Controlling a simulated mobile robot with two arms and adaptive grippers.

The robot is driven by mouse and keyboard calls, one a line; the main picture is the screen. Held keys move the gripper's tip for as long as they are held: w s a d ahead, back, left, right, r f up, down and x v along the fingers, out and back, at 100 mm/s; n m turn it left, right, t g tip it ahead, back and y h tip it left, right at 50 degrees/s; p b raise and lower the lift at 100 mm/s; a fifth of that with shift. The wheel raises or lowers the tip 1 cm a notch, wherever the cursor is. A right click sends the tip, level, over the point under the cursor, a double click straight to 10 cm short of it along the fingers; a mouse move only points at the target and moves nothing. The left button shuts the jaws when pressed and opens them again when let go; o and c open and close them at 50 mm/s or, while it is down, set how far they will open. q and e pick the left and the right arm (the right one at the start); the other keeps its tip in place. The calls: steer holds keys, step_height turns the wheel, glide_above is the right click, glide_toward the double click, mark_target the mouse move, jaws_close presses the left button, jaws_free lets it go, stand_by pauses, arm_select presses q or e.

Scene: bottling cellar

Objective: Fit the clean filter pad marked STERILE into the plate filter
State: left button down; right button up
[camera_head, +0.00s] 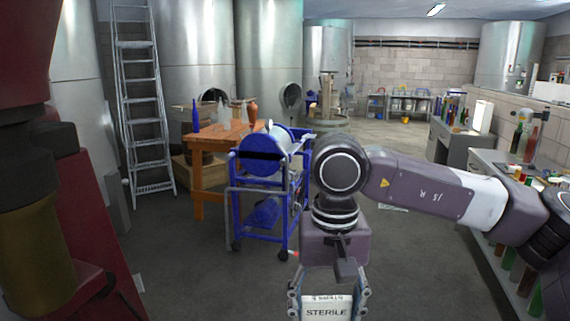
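My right gripper (327,300) is at the bottom centre, at the end of the arm that comes in from the right. Its two fingers are on either side of a white pad (326,311) marked STERILE and appear shut on it. The pad's lower part is cut off by the picture edge. A blue wheeled frame with a round, blue-ended white drum (263,163) stands ahead, left of centre; it looks like the plate filter. My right arm stands close to its right side in the picture. Pad and filter are well apart. My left gripper is not in view.
A wooden table (217,135) with bottles and a brown jug stands behind the blue frame. A ladder (142,100) leans at the left by the steel tanks. A counter (490,160) with bottles runs along the right. The floor in front of the frame is clear.

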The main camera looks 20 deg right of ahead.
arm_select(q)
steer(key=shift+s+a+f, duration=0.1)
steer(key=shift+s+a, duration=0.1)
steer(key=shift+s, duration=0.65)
